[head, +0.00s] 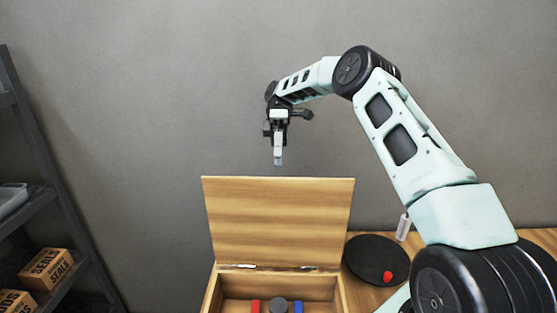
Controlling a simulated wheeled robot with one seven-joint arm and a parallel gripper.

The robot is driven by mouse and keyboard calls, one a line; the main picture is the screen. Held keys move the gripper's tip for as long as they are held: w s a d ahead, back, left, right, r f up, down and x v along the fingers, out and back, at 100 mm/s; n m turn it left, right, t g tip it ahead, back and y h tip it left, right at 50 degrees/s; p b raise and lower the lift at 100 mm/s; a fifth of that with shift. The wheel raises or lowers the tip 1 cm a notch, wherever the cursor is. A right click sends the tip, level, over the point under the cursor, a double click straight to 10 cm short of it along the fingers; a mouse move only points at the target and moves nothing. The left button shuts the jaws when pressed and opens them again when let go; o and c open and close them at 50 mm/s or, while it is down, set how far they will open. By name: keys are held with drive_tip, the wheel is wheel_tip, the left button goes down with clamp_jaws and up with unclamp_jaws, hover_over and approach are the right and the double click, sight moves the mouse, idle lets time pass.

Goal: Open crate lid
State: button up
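The wooden crate (209,300) stands at the bottom middle of the head view, its lower part cut off by the frame edge. Its lid (280,222) stands raised, nearly upright, at the back, joined by two small metal hinges. Inside the crate are a red item (256,306), a dark round item (279,305) and a blue item (298,306). My gripper (279,160) hangs pointing down above the lid's top edge, apart from it. It holds nothing that I can make out. The fingers are too small and edge-on to tell their opening.
A black round disc (365,258) with a red knob-like piece (388,277) lies on the wooden table (545,238) to the right of the crate. A small pale cylinder (403,227) stands near it. A grey wall is behind.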

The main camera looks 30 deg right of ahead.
drive_tip(key=shift+r+p, duration=0.4)
drive_tip(key=shift+r, duration=0.4)
drive_tip(key=shift+s, duration=0.1)
